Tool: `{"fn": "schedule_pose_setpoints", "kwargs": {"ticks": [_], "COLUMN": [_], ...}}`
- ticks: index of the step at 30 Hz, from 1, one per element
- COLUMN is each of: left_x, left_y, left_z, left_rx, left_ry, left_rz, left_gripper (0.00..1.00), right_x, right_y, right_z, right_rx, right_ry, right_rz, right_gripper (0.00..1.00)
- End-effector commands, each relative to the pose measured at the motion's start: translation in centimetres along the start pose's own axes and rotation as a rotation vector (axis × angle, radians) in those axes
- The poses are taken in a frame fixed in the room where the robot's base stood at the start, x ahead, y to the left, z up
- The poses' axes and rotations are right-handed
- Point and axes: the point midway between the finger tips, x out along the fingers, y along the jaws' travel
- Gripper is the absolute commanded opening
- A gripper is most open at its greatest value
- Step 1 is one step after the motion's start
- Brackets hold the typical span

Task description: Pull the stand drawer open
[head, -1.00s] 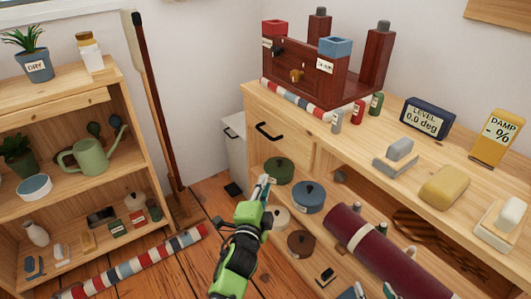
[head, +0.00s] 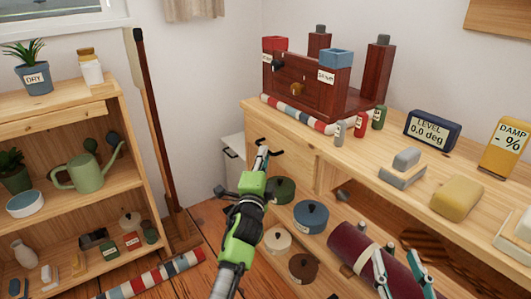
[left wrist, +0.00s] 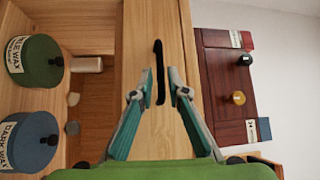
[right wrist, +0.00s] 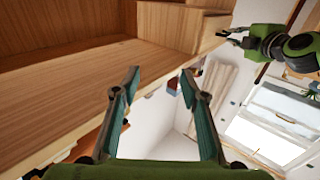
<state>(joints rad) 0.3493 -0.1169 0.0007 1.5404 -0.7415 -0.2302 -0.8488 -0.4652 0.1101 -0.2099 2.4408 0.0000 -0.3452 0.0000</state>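The stand drawer (head: 295,150) is a pale wood front at the left end of the wooden stand, and it looks flush with it. Its black bar handle (head: 277,151) also shows in the left wrist view (left wrist: 159,62). My left gripper (head: 262,151) is in front of the handle, hiding part of it. In the left wrist view its open fingers (left wrist: 158,94) lie either side of the handle's lower part; contact cannot be told. My right gripper (head: 396,268) is open and empty (right wrist: 159,74), low before the stand's shelf, far from the drawer.
On the stand top are a dark red wooden rack (head: 310,95), a striped roll (head: 298,115), small bottles and a level display (head: 432,130). A shelf unit (head: 75,105) stands left.

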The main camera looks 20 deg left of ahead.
Motion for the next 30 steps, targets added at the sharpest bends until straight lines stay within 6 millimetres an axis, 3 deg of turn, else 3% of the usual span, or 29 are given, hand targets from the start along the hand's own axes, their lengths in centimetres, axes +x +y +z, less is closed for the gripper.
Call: {"fn": "schedule_pose_setpoints", "kwargs": {"ticks": [6,12,22,24,30], "left_x": [2.5,3.5,3.7,3.7,3.7], "left_y": [0.1,0.1,0.0,0.0,0.0], "left_z": [0.0,0.0,0.0,0.0,0.0], "left_rx": [0.0,-0.001,-0.001,-0.001,-0.001], "left_ry": [0.0,0.0,0.0,0.0,0.0], "left_rz": [-0.001,0.0,0.0,0.0,0.0], "left_gripper": [0.15,0.15,0.15,0.0,0.0], "right_x": [0.0,-0.3,-0.3,-0.3,-0.3], "right_y": [-0.4,-0.6,-0.6,-0.6,-0.6], "right_z": [-3.3,-5.0,-5.4,-5.4,-5.4], "right_rx": [0.004,0.006,0.007,0.007,0.006], "right_ry": [0.164,0.241,0.256,0.256,0.255], "right_rz": [-0.009,-0.013,-0.013,-0.013,-0.013], "right_gripper": [0.4,0.4,0.4,0.4,0.4]}}
